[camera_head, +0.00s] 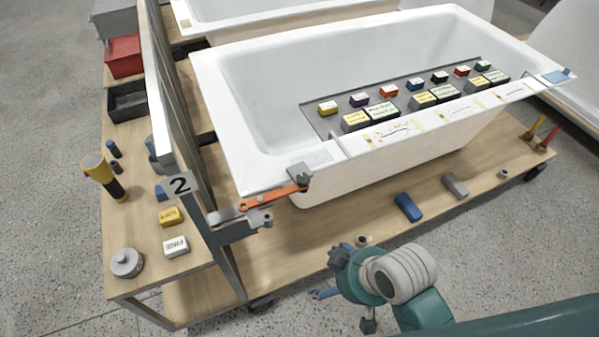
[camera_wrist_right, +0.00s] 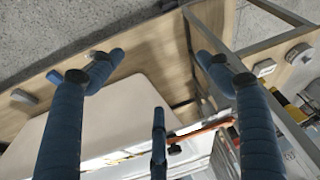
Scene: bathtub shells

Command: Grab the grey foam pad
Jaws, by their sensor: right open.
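The grey foam pad (camera_head: 454,186) is a small rounded block lying on the wooden lower deck of the cart, in front of the white bathtub. A similar blue pad (camera_head: 408,207) lies just left of it. In the right wrist view a small grey block (camera_wrist_right: 25,97), likely the same pad, shows at the left edge beside a blue one (camera_wrist_right: 54,77). My right gripper (camera_head: 342,285) is left of and nearer than the pads, apart from both. Its blue fingers (camera_wrist_right: 158,75) are spread and empty. My left gripper is in neither view.
The bathtub (camera_head: 230,150) rises behind the pads, with a tray (camera_head: 318,118) of several colored blocks inside. A small roll (camera_head: 503,174) lies to the right on the deck. An upright metal frame (camera_head: 160,110) and a side shelf with a flashlight (camera_head: 103,175) stand left.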

